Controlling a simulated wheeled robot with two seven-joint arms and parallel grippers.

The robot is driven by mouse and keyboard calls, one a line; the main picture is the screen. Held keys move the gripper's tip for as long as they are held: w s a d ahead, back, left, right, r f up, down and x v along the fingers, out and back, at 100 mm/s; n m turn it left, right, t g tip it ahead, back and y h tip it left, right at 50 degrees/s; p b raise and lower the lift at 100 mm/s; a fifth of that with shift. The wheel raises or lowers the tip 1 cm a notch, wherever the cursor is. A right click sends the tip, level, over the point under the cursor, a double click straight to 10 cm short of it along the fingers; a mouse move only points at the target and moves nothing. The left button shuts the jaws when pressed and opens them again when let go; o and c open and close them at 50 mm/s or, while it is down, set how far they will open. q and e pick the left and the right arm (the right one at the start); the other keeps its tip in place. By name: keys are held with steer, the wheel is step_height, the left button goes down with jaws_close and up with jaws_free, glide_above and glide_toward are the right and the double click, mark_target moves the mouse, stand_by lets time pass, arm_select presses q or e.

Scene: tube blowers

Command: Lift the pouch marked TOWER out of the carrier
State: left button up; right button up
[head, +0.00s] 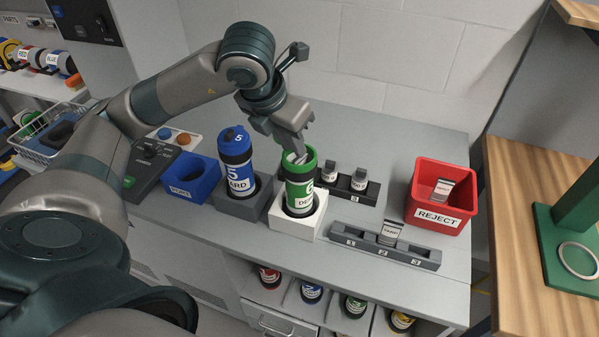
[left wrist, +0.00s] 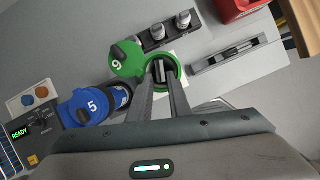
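The green carrier (head: 299,187) stands upright in a white block holder (head: 297,222). Its mouth is open, and its green lid (left wrist: 127,58) hangs at the side in the left wrist view. My left gripper (head: 297,150) points down at the mouth, with its fingertips inside the rim. In the left wrist view, a small pale and dark item, perhaps a pouch, shows between the fingertips (left wrist: 162,76). Its marking cannot be read, and the rim and fingers hide most of it. Whether the fingers touch it is unclear. My right gripper is not in view.
A capped blue carrier (head: 236,165) stands close left, with an empty blue bin (head: 190,180) beyond it. A grey rack (head: 350,236) holds one pouch. The red REJECT bin (head: 440,195) holds another.

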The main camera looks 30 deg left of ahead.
mark_target(297, 160)
arm_select(q)
steer(key=shift+p+x, duration=0.9)
steer(key=shift+x, duration=1.35)
steer(key=shift+s, duration=0.15)
jaws_close()
